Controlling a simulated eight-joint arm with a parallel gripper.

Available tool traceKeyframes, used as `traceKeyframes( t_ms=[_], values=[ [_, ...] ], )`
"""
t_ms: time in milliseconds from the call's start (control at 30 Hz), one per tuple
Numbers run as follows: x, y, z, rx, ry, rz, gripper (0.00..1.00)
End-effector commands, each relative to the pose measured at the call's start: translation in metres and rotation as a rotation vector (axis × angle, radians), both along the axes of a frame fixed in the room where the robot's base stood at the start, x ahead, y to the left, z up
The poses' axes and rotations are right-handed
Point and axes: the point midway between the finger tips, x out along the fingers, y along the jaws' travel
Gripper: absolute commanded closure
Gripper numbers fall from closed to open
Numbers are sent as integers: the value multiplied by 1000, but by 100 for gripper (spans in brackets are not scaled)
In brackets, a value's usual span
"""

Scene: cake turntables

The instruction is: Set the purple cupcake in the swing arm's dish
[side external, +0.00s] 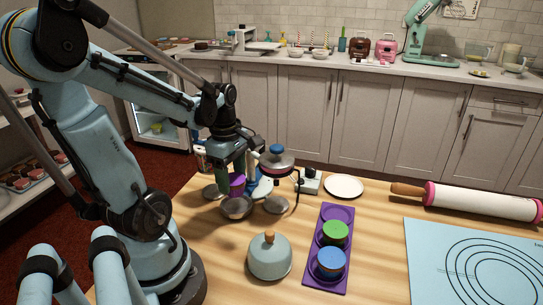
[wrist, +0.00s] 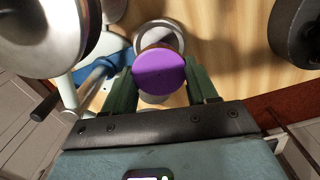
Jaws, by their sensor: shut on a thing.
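The purple cupcake (side external: 237,184) is between the green fingers of my gripper (side external: 238,178), which is shut on it. In the wrist view the cupcake's round purple top (wrist: 158,72) fills the gap between the fingers. In the side view a metal dish (side external: 237,208) is just below the cupcake, which appears above it; I cannot tell whether they touch. Two more metal dishes, a left one (side external: 214,193) and a right one (side external: 277,205), flank it. The blue-and-grey stand with a blue knob (side external: 277,150) rises behind. Which dish belongs to the swing arm is unclear.
A purple tray (side external: 313,281) holds a green cupcake (side external: 335,233) and a blue cupcake (side external: 330,263). A pale blue dome with a wooden knob (side external: 269,258) stands in front. A white plate (side external: 344,187), rolling pin (side external: 480,200) and blue mat (side external: 420,265) lie right.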

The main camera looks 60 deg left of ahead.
Motion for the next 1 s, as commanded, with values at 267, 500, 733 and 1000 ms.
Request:
traceKeyframes(
  t_ms=[267, 500, 733, 1000],
  values=[
    [0, 0, -27, 0, 0, 0, 73],
    [0, 0, -37, 0, 0, 0, 73],
    [0, -1, -37, 0, 0, 1, 73],
    [0, 0, -40, 0, 0, 1, 23]
  ],
)
